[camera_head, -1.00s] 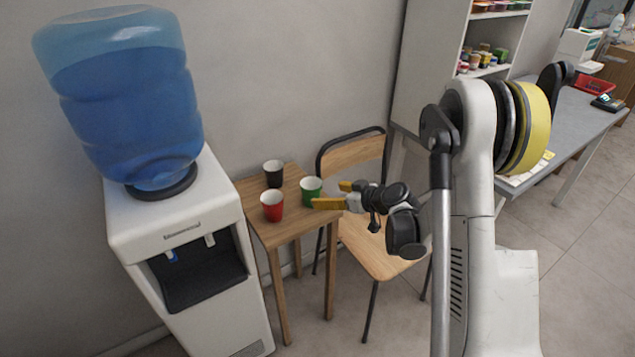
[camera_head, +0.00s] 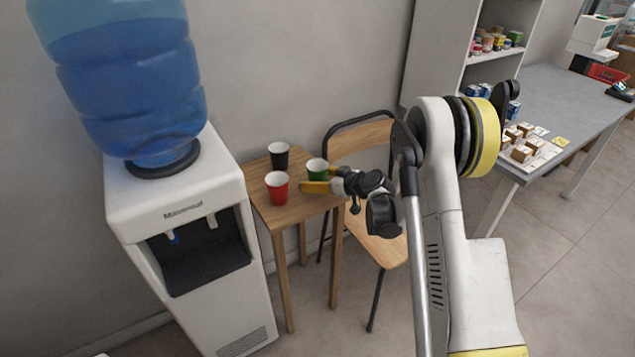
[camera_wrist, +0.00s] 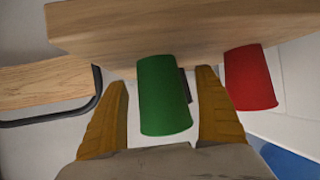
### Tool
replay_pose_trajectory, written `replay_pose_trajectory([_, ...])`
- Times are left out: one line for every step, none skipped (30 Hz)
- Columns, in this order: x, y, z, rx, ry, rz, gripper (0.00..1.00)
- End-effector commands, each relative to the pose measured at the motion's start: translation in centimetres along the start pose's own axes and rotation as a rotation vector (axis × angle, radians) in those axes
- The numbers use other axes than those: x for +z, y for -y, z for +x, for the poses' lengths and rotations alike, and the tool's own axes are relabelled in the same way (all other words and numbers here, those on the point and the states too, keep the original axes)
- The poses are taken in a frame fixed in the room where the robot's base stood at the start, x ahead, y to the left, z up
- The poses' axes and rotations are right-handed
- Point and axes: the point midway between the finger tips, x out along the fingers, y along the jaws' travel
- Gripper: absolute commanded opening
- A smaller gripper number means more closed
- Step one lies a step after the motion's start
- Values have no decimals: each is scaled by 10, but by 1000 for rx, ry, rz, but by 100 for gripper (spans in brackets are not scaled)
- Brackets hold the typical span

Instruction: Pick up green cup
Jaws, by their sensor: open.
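The green cup (camera_head: 317,167) stands upright on a small wooden table (camera_head: 255,174), beside a red cup (camera_head: 277,188) and a black cup (camera_head: 279,156). My gripper (camera_head: 318,181) is at the table's right side, its yellow fingers reaching the green cup and hiding its lower part. In the wrist view, the green cup (camera_wrist: 164,95) lies between the two open fingers of my gripper (camera_wrist: 163,105), with a visible gap on each side. The red cup (camera_wrist: 250,78) is just outside the right finger. I cannot tell whether either finger touches the green cup.
A white water dispenser (camera_head: 187,250) with a blue bottle (camera_head: 130,90) stands left of the table. A wooden chair (camera_head: 362,140) with a dark metal frame is close behind and right of the table. A grey counter (camera_head: 555,95) is at the right.

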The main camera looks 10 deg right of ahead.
Motion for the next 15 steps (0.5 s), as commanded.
replay_pose_trajectory([1, 0, 4, 1, 0, 1, 81])
replay_pose_trajectory([0, 0, 4, 1, 0, 1, 81])
replay_pose_trajectory([-1, -1, 4, 1, 0, 1, 81])
replay_pose_trajectory([-1, -1, 4, 1, 0, 1, 81])
replay_pose_trajectory([-1, -1, 3, 1, 0, 1, 81])
replay_pose_trajectory([-1, -1, 3, 1, 0, 1, 81])
replay_pose_trajectory([-1, 0, 3, 1, 0, 1, 79])
replay_pose_trajectory([-1, 0, 3, 1, 0, 1, 70])
replay_pose_trajectory([-1, 0, 3, 1, 0, 1, 57])
replay_pose_trajectory([-1, 0, 3, 1, 0, 1, 48])
replay_pose_trajectory([-1, 0, 3, 1, 0, 1, 39])
replay_pose_trajectory([-1, 0, 3, 1, 0, 1, 39])
replay_pose_trajectory([-1, 0, 3, 1, 0, 1, 39])
replay_pose_trajectory([-1, 0, 3, 1, 0, 1, 38])
replay_pose_trajectory([-1, 0, 3, 1, 0, 1, 38])
